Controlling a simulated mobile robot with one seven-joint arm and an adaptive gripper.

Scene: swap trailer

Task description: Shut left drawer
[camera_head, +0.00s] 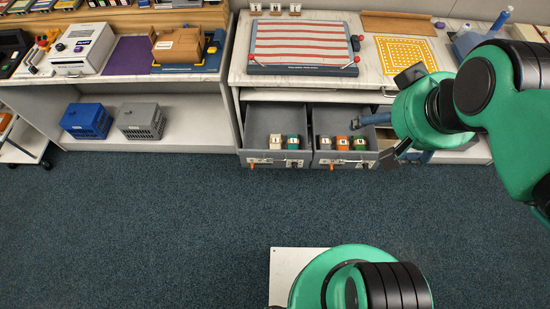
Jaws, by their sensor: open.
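The left drawer (266,119) is grey and stands pulled out under the counter. A white block and a teal block (293,142) sit near its front. An orange mark (269,165) shows on its front panel. The right drawer (327,117) beside it is also pulled out, with several small coloured blocks near its front. My gripper (391,118) is open, its dark fingers spread apart, at the right of the right drawer. It appears apart from the left drawer.
A striped board (302,43) lies on the counter above the drawers, with a yellow grid (405,52) to its right. Blue and grey crates (141,121) stand on the lower shelf at left. The carpet (180,220) in front of the drawers is clear.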

